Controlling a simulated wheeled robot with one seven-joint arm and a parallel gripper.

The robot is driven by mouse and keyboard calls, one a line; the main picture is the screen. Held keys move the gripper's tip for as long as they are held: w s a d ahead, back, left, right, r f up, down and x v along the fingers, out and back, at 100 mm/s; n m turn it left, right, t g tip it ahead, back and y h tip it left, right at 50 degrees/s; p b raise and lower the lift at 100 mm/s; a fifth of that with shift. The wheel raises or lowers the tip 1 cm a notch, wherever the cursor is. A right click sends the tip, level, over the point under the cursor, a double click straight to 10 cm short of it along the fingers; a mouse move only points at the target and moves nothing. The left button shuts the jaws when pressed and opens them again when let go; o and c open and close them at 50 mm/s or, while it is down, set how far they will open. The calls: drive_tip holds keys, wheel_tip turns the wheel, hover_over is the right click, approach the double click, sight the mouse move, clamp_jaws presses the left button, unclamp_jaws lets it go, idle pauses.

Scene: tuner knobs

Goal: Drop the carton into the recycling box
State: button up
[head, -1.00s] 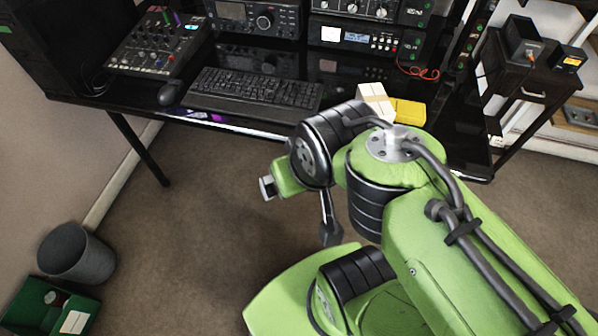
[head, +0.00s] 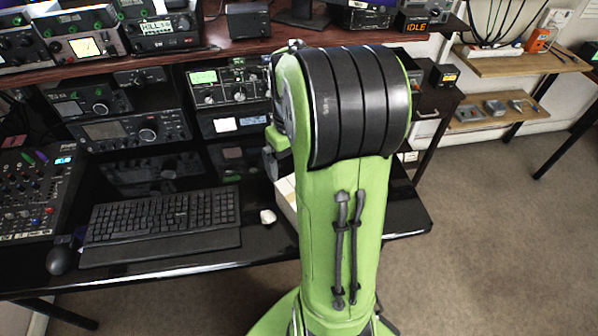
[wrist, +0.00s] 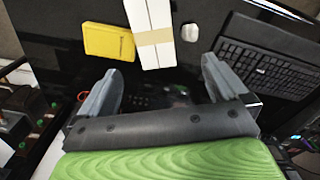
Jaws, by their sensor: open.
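The carton is a white box with a tan band. In the wrist view the carton (wrist: 152,22) lies on the black desk, just beyond my fingertips and between their lines. In the head view only a white sliver of the carton (head: 286,190) shows beside my green arm, which hides the rest. My gripper (wrist: 162,80) is open and empty, with its two grey fingers spread and apart from the carton. In the head view my arm mostly hides my gripper. The recycling box is not in view now.
A yellow block (wrist: 108,42) lies beside the carton. A small white object (head: 268,216) sits between the carton and the keyboard (head: 160,222). A dark mouse (head: 60,260) is at the left. Radios (head: 130,130) line the desk's back. Carpet is clear at right.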

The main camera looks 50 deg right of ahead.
drive_tip(key=f, duration=0.1)
drive_tip(key=f+b, duration=0.1)
drive_tip(key=s+d+f, duration=0.1)
drive_tip(key=shift+f, duration=0.35)
drive_tip(key=f+b, duration=0.1)
drive_tip(key=f, duration=0.1)
drive_tip(key=f+b, duration=0.1)
drive_tip(key=f, duration=0.4)
drive_tip(key=shift+w+d+b, duration=0.15)
drive_tip(key=shift+w+b, duration=0.1)
drive_tip(key=shift+b, duration=0.15)
wheel_tip(320, 180, down, 6)
drive_tip(key=shift+s+r+b, duration=0.1)
drive_tip(key=shift+r+b, duration=0.05)
drive_tip(key=shift+b, duration=1)
drive_tip(key=shift+r, duration=0.1)
drive_tip(key=c, duration=1.1)
wheel_tip(320, 180, up, 10)
drive_tip(key=p, duration=0.4)
drive_tip(key=shift+r, duration=0.1)
